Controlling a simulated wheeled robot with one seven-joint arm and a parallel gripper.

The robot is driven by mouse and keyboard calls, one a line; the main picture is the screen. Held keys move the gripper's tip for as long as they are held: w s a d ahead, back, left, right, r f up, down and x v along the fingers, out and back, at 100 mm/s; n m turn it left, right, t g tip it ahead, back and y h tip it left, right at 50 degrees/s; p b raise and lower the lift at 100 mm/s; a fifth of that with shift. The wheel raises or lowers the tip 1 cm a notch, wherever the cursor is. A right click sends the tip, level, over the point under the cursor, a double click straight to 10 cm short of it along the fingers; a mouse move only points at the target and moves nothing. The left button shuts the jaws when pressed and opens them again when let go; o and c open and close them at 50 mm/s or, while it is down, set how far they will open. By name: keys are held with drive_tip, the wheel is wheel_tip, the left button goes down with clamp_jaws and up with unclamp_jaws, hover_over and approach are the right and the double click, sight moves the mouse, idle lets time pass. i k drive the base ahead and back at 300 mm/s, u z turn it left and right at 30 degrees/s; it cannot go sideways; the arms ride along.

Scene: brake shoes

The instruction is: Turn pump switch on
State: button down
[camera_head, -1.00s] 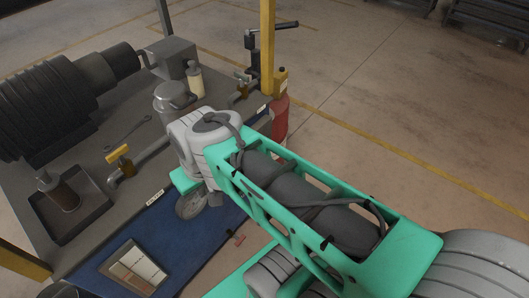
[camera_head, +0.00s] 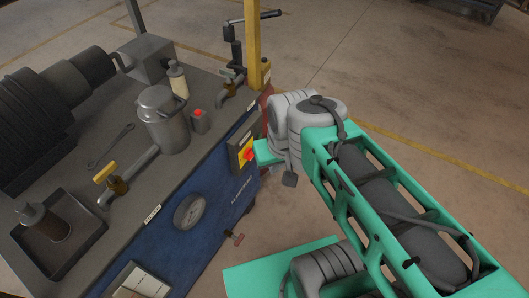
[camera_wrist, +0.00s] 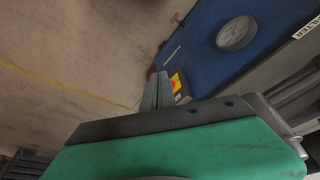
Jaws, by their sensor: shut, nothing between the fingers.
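A red switch on a yellow plate (camera_head: 245,154) is fixed to the blue front panel of the bench, near its right corner. It also shows in the wrist view (camera_wrist: 176,82), just right of the fingertips. My gripper (camera_wrist: 159,75) is shut and empty, its fingers pointing up the picture beside the yellow plate. In the head view my arm's end is just right of the switch, and the fingertips cannot be made out there. I cannot tell whether the fingers touch the switch. A small grey box with a red button (camera_head: 199,119) stands on the bench top.
The blue panel carries a round gauge (camera_head: 190,211) and a small red-handled valve (camera_head: 236,238). A metal pot (camera_head: 164,119), a yellow-handled tap (camera_head: 112,182) and a tray (camera_head: 60,240) are on the bench. A yellow post (camera_head: 253,45) rises at the corner. Floor to the right is open.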

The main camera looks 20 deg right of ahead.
sight(248, 154)
drive_tip(key=u, duration=3.05)
drive_tip(key=k, duration=0.9)
drive_tip(key=z, duration=0.65)
